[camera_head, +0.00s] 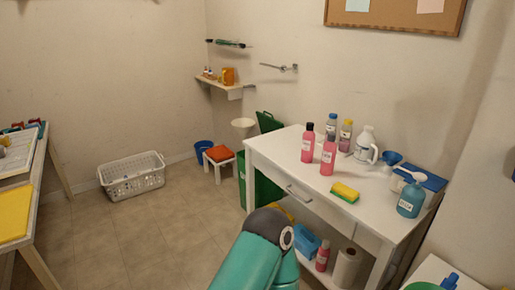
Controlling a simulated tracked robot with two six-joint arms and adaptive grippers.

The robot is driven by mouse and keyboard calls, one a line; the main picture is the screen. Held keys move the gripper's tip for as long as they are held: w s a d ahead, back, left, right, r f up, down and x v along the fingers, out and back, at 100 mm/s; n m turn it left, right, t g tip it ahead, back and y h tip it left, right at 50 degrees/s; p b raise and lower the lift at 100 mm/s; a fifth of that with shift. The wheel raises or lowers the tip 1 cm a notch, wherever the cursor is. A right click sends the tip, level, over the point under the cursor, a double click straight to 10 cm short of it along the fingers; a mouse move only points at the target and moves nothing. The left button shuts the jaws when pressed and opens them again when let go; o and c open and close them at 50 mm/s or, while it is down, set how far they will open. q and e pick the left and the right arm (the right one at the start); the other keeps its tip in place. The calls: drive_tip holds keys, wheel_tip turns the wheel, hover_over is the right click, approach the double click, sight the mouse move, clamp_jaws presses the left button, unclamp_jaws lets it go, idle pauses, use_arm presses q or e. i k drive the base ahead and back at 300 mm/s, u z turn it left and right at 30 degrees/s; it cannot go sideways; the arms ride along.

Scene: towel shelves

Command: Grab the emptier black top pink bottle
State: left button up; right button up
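Two pink bottles with black tops stand upright on the white table, one at the left (308,145) and one slightly nearer and to the right (328,156). They are close together, each with a white label. Their fill levels are too small to tell apart. A third pink bottle (322,256) stands on the lower shelf under the table, partly shaded. A teal arm link of mine shows at the bottom middle, in front of the table's left side. Neither of my grippers is in view.
The white table (295,172) also holds a yellow-green sponge (345,192), a white jug (366,145), a blue funnel (391,158), a teal pump bottle (410,199) and a blue box (424,183). A laundry basket (133,178) stands on the floor at left. The middle floor is clear.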

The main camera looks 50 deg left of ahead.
sight(307, 153)
drive_tip(key=z, duration=0.25)
drive_tip(key=i, duration=0.2)
drive_tip(key=u, duration=1.75)
drive_tip(key=k, duration=0.45)
drive_tip(key=u, duration=0.6)
drive_tip(key=i, duration=1.25)
drive_tip(key=z, duration=0.75)
drive_tip(key=i, duration=0.8)
drive_tip(key=u, duration=0.05)
